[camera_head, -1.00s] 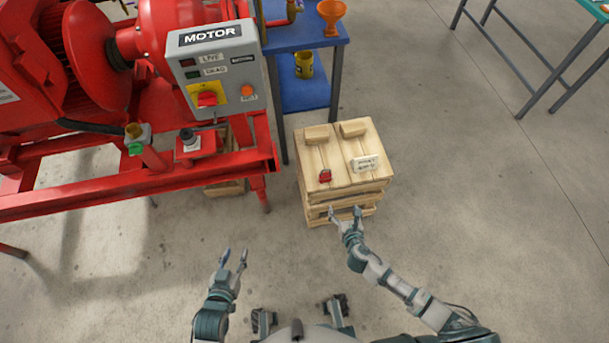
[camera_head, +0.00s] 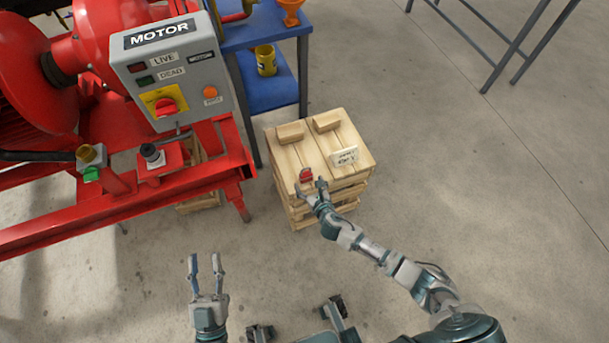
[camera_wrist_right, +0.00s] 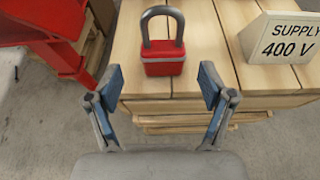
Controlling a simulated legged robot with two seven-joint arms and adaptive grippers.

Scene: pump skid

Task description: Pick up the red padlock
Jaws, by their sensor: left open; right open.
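The red padlock (camera_head: 306,174) sits on the near left part of the wooden crate top (camera_head: 345,140). In the right wrist view the padlock (camera_wrist_right: 163,55) stands with its dark shackle up, just beyond the fingertips and about centred between them. My right gripper (camera_head: 311,187) is open and empty at the crate's near edge; its two blue-padded fingers (camera_wrist_right: 160,86) are spread wide in the wrist view. My left gripper (camera_head: 205,262) is open and empty over the floor to the left, well away from the crate.
A sign reading "SUPPLY 400 V" (camera_wrist_right: 286,40) stands right of the padlock. Wooden blocks (camera_head: 291,132) lie at the crate's far side. The red pump frame (camera_head: 215,165) and grey motor box (camera_head: 178,75) are to the left. A blue shelf (camera_head: 275,90) stands behind. Floor to the right is clear.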

